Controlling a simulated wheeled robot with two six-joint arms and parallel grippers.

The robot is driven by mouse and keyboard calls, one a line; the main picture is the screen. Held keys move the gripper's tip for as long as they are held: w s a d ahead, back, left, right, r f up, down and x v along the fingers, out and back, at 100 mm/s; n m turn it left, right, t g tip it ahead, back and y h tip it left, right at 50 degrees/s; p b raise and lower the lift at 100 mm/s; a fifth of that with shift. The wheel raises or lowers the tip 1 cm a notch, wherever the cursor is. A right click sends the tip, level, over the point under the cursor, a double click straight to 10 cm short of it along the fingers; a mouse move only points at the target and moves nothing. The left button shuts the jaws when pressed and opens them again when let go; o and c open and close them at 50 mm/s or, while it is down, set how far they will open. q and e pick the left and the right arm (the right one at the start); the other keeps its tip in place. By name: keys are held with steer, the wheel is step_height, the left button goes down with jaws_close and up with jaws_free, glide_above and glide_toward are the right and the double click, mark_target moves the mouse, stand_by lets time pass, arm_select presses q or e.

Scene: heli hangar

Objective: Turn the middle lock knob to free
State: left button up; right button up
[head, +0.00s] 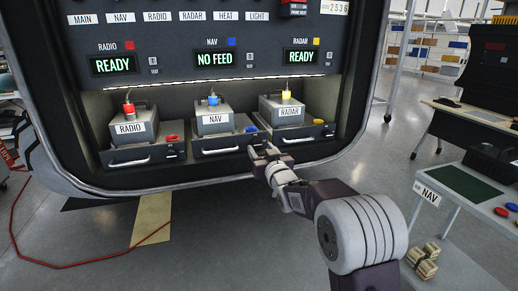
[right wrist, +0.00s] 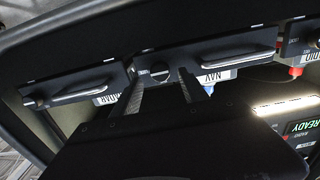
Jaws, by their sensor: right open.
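The middle drawer (head: 228,148) carries the grey NAV box (head: 213,122) and has a white bar handle. In the right wrist view, which is upside down, its dark round lock knob (right wrist: 160,71) shows a pale line running roughly along the drawer front. My right gripper (head: 259,152) is open at the right end of this drawer. In the right wrist view its two fingers (right wrist: 160,80) stand either side of the knob; I cannot tell whether they touch it. In the head view the gripper hides the knob. My left gripper is not in view.
The RADIO drawer (head: 143,156) is at left and the RADAR drawer (head: 303,137) at right, close beside. The NAV display (head: 213,59) reads NO FEED; the others read READY. A side table (head: 450,185) with a NAV label stands at right. A red cable lies on the floor.

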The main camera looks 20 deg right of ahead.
mark_target(257, 144)
steer(key=shift+w, duration=1.45)
jaws_close()
